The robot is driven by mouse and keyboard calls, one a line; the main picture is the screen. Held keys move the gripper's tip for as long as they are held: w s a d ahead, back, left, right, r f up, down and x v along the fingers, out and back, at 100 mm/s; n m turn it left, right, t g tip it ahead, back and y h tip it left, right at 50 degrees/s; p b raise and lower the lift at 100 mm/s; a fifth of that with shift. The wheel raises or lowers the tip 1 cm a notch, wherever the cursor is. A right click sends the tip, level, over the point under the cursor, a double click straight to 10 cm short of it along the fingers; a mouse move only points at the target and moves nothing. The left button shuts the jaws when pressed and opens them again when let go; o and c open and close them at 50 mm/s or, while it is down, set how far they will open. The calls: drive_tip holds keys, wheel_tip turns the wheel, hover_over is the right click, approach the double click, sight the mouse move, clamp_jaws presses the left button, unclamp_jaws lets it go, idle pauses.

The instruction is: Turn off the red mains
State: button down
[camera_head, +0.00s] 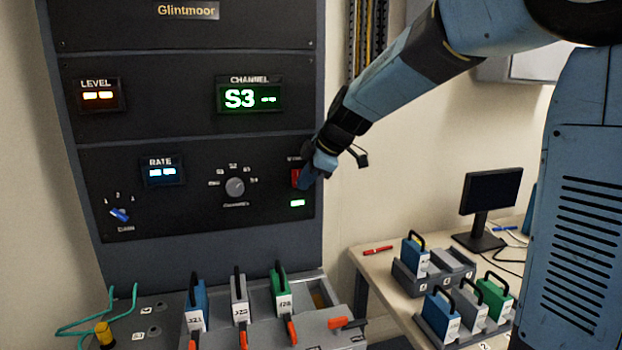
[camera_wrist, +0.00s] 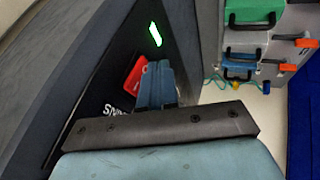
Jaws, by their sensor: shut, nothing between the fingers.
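The red mains switch (camera_head: 295,178) sits at the right edge of the black rack panel, above a small lit green display (camera_head: 297,203). My gripper (camera_head: 308,180) is at the switch, with its blue fingers together and partly covering it. In the wrist view the shut fingers (camera_wrist: 155,84) lie beside the red switch (camera_wrist: 136,75), which shows part of a white mark. The lit green display (camera_wrist: 155,34) is just beyond. I cannot tell whether the fingertips touch the switch or which way it is set.
The panel also has a grey channel knob (camera_head: 235,187), a blue gain knob (camera_head: 120,215) and lit displays. Below stands a bench with blue (camera_head: 196,305), grey and green handled modules and orange levers. A table at right holds more modules and a monitor (camera_head: 490,192).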

drive_tip(key=shift+w+a, duration=0.1)
drive_tip(key=shift+w, duration=0.35)
drive_tip(key=shift+w+f, duration=0.1)
drive_tip(key=shift+w, duration=0.1)
idle(0.4)
drive_tip(key=shift+r, duration=0.85)
